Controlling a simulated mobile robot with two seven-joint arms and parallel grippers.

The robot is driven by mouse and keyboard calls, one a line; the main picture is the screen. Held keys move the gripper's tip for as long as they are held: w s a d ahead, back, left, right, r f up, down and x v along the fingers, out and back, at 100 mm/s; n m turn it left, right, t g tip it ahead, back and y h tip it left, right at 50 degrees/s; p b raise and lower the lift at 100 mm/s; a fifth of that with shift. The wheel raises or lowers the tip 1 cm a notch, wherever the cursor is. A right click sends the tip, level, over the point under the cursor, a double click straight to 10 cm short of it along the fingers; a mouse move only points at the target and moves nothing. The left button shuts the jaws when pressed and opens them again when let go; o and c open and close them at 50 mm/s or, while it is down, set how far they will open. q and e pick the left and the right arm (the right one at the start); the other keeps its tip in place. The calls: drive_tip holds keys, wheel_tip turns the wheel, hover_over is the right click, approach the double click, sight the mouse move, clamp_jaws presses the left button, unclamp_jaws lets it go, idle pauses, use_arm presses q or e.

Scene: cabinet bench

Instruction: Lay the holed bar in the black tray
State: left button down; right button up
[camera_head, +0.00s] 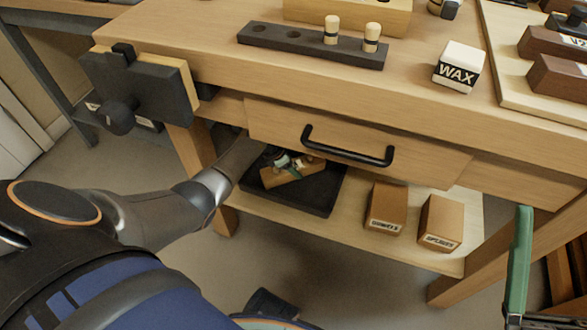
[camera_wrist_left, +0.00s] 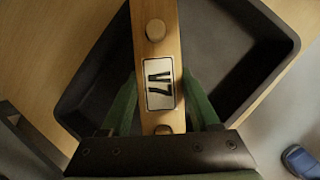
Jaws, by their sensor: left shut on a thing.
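The light wooden bar (camera_wrist_left: 153,52) carries a white label reading V7, with a round feature above the label and a darker one below it. My left gripper (camera_wrist_left: 162,98) is shut on it, a green finger on each side. In the head view the bar (camera_head: 282,179) lies over the black tray (camera_head: 318,202) on the lower shelf, and my left gripper (camera_head: 290,162) is partly hidden. The tray's floor and rim (camera_wrist_left: 275,22) show around the bar. I cannot tell whether the bar touches the tray. A green finger of my right gripper (camera_head: 520,262) shows at the right edge.
The closed drawer (camera_head: 270,125) with its black handle (camera_head: 345,152) overhangs the shelf. Two labelled wooden blocks, one left (camera_head: 386,205) and one right (camera_head: 440,222), stand right of the tray. A dark peg rack (camera_head: 290,43) and a WAX block (camera_head: 458,67) are on the bench top.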

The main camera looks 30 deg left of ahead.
use_arm(q)
drive_tip(key=shift+w+f+g+b, duration=0.1)
drive_tip(key=shift+w+g+b, duration=0.2)
drive_tip(key=shift+b, duration=0.05)
drive_tip(key=shift+f+b, duration=0.25)
drive_tip(key=shift+b, duration=0.1)
wheel_tip(320, 180, down, 2)
drive_tip(key=shift+s+f+b, duration=0.1)
drive_tip(key=shift+b, duration=0.55)
drive_tip(key=shift+g, duration=0.3)
drive_tip(key=shift+c, duration=2)
unclamp_jaws()
drive_tip(key=shift+s, duration=0.1)
